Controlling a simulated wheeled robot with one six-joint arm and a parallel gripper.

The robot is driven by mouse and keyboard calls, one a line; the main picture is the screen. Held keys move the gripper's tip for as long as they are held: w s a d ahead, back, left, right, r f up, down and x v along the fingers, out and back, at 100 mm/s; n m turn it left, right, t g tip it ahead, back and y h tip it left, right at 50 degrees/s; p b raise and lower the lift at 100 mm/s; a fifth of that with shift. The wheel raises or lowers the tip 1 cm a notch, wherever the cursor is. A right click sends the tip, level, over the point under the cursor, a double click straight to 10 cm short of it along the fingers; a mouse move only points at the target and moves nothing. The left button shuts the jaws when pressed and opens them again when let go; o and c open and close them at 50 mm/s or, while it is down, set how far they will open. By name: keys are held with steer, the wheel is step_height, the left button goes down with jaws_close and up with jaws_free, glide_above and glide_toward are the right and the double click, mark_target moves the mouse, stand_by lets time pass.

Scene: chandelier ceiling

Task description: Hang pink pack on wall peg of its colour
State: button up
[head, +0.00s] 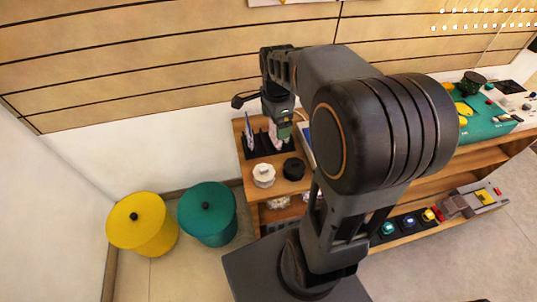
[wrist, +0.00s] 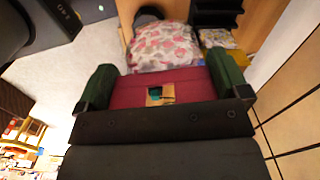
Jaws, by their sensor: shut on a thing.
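The pink pack is a clear bag of pink-and-white pieces (wrist: 165,45) under a dark red header card (wrist: 130,92) with a square hole. My gripper (wrist: 165,80) is shut on the header, one green-padded finger at each side edge. In the head view my gripper (head: 280,126) is over the left end of the wooden shelf unit, close to the slatted wall. The pack shows there only as a small pale shape below it, partly hidden. I cannot make out a pink wall peg in either view.
A black rack (head: 250,150) on the shelf top (head: 240,130) stands beside the pack. A white pot (head: 263,175) and a black pot (head: 293,169) sit in front. Yellow (head: 142,228) and teal (head: 207,215) bins stand on the floor at left. The slatted wall (head: 150,70) is behind.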

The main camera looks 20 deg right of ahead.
steer(key=shift+s+d+f+m+b, duration=0.25)
steer(key=shift+s+f+m+b, duration=0.15)
steer(key=shift+s+m+b, duration=0.45)
steer(key=shift+w, duration=0.15)
steer(key=w+d+f+b, duration=0.2)
steer(key=w+f, duration=1)
steer(key=w, duration=0.1)
steer(key=shift+w+d+f, duration=0.3)
steer(key=shift+w+d, duration=0.05)
steer(key=shift+f, duration=0.1)
steer(key=shift+f, duration=0.15)
steer(key=o, duration=0.8)
steer(key=shift+b, duration=0.55)
